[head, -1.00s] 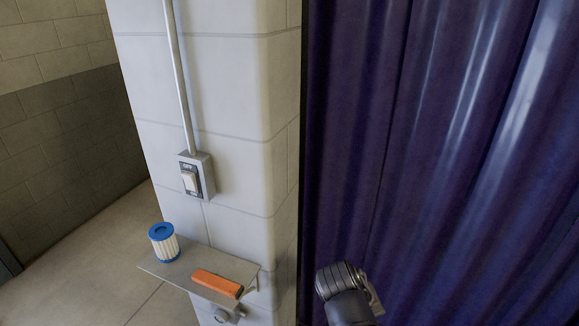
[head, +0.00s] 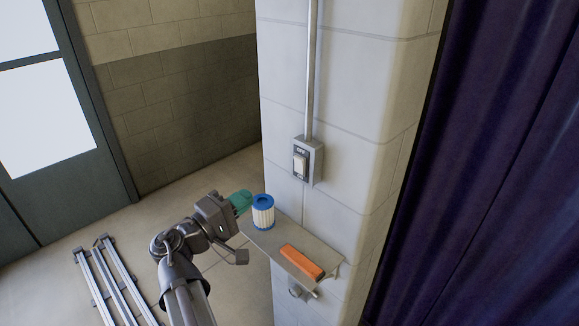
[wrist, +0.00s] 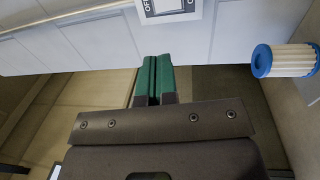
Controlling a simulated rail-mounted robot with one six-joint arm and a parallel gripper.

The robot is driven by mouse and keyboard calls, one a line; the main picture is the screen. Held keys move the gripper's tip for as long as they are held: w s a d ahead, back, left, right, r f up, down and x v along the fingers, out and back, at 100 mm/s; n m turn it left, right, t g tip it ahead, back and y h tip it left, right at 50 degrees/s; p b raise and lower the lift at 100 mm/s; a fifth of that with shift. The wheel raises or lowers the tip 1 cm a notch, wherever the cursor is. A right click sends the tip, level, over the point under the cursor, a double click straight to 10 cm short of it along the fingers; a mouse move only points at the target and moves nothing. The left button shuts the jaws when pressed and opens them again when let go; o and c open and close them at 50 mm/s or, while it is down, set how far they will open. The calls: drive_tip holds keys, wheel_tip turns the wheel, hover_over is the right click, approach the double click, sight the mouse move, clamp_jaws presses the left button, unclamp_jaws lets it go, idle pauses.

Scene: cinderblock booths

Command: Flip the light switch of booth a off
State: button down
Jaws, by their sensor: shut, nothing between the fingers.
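The light switch (head: 301,164) is a pale rocker in a grey box on the white block pillar, with a conduit running up from it. Its plate reads OFF at the top. In the wrist view the lettered switch plate (wrist: 168,8) is cut off by the top edge. My gripper (head: 243,200) has green fingertips and is shut and empty. It is left of and below the switch, apart from it, close to the blue-and-white filter cartridge. In the wrist view the shut fingers (wrist: 155,78) point toward the wall below the plate.
A small grey shelf (head: 275,243) juts from the pillar below the switch. It bears the filter cartridge (head: 263,213), also in the wrist view (wrist: 285,60), and an orange bar (head: 301,262). A purple curtain (head: 480,190) hangs at the right. Metal rails (head: 110,280) lie on the floor at left.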

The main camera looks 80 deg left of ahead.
sight(297, 162)
drive_tip(key=shift+w+a, duration=0.1)
drive_tip(key=p+x, duration=0.1)
drive_tip(key=x, duration=1.3)
drive_tip(key=shift+p, duration=0.35)
